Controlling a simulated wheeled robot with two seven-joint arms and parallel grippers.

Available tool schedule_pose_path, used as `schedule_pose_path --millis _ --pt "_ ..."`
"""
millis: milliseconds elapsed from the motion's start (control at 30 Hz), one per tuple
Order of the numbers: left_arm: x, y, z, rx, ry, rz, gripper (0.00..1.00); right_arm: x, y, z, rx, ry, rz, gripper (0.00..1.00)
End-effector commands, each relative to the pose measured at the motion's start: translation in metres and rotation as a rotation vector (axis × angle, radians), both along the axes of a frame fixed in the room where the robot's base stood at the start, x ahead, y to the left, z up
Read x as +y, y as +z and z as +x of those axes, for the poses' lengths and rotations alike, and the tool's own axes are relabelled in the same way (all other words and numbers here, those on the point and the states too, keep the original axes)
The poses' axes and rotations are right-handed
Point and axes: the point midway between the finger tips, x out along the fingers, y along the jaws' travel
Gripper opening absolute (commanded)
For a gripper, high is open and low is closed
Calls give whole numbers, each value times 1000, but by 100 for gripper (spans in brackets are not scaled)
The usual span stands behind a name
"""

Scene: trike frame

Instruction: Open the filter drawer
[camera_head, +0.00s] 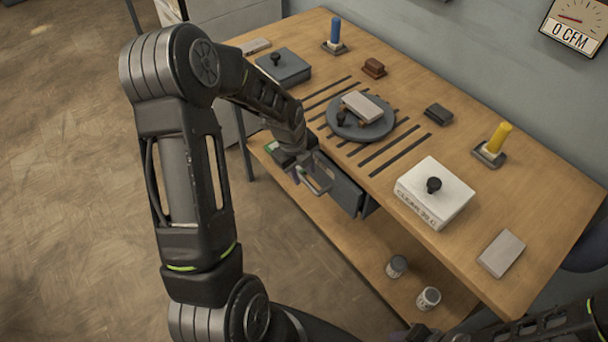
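The filter drawer (341,187) is a dark grey front below the near edge of the wooden table, under the slotted area. A pale metal handle (319,184) stands out at its left part. My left gripper (305,176) is at this handle, reaching down from the left. Its fingers are small and partly hidden by the wrist, so I cannot tell whether they are closed on the handle. How far the drawer stands out is also unclear. My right gripper (418,334) is only partly seen at the bottom edge, and its fingers cannot be made out.
The table (553,222) carries a white box with a black knob (434,191), a grey plate with a block (368,122), a dark lidded box (283,68), and blue and yellow upright pieces. Two small jars (428,298) stand on the lower shelf. Floor at left is clear.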

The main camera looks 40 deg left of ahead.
Motion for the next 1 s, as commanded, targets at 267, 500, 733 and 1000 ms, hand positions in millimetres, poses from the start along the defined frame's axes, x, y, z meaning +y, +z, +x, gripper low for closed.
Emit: schedule_pose_path --millis 267,500,733,1000 --pt "-1 -25 5 0 0 0 36 0 1 0 0 0 0 36" --pt "-1 -25 5 -1 0 1 36 0 1 0 0 0 0 36" --pt "-1 -25 5 -1 0 1 17 0 1 0 0 0 0 36" --pt "-1 -25 5 -1 0 1 0 0 1 0 0 0 0 36"
